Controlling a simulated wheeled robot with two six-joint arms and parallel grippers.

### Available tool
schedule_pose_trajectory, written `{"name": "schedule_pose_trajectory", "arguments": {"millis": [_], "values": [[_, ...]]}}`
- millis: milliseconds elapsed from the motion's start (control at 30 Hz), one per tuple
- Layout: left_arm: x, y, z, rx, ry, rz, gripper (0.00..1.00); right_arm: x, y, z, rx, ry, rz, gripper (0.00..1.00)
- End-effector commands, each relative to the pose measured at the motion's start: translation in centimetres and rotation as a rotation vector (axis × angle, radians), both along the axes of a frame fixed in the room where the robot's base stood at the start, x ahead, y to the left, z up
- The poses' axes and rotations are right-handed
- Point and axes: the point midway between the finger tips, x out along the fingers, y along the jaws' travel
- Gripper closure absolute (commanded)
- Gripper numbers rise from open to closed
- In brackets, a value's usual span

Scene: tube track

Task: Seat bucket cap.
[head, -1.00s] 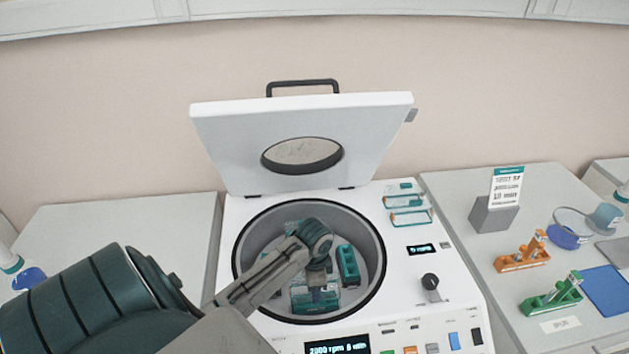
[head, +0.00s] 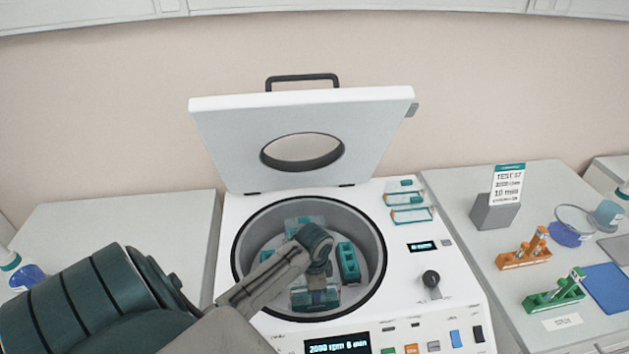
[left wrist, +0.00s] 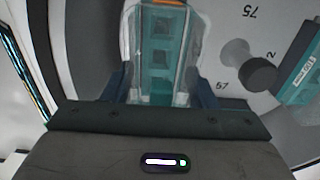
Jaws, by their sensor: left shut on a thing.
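My left gripper (left wrist: 163,95) is shut on a clear bucket cap (left wrist: 187,35), with one dark finger on each side. The cap lies over a teal bucket (left wrist: 160,58) whose square holes show through it. Whether the cap is fully down on the rim, I cannot tell. In the head view my left gripper (head: 317,278) reaches down into the open bowl (head: 372,235), over the near bucket (head: 316,299). My wrist hides part of the bowl. My right gripper is not in view.
A teal bucket (head: 348,263) sits uncapped at the bowl's right. Two clear caps (head: 405,199) (head: 410,215) lie on the machine's top. The white lid (head: 225,140) stands open behind. Green (head: 553,297) and orange (head: 523,255) racks stand on the right bench.

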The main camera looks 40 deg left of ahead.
Motion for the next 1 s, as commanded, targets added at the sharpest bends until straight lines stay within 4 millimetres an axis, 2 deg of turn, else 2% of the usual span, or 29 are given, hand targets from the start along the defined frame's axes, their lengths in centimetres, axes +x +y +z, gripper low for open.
{"name": "schedule_pose_trajectory", "arguments": {"millis": [333,1000], "values": [[0.0,0.0,-0.2,0.0,0.0,0.0,0.73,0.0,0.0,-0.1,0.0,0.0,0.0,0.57],[0.0,0.0,-2.0,0.001,-0.001,0.0,0.73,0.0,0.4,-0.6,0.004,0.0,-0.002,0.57]]}}
